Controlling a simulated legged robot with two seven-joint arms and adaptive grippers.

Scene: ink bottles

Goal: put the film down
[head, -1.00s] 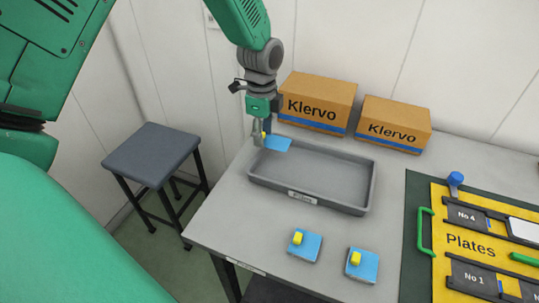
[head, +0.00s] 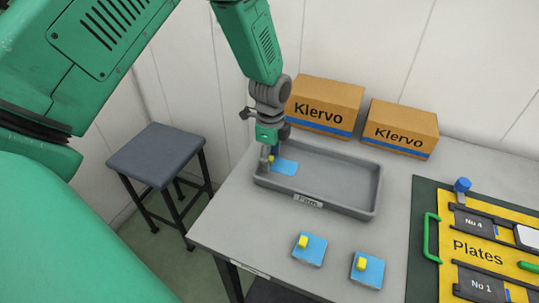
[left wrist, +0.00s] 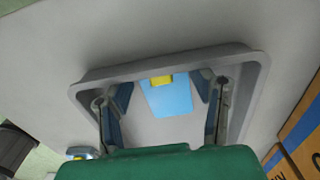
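A blue film (head: 285,168) with a yellow tab lies in the left end of the grey tray (head: 345,206), whose front label appears to read "Film". My left gripper (head: 270,158) is over that end of the tray, beside the tab. In the left wrist view the two fingers of my left gripper (left wrist: 162,98) stand wide apart. The film (left wrist: 168,97) lies beyond them on the tray floor, with its yellow tab between the fingers and clear of both. My right gripper is not in view.
Two more blue films with yellow tabs, a left one (head: 311,250) and a right one (head: 368,271), lie in front of the tray. Two Klervo boxes (head: 325,106) (head: 400,130) stand behind it. A yellow Plates board (head: 478,248) is at right, a grey stool (head: 157,155) at left.

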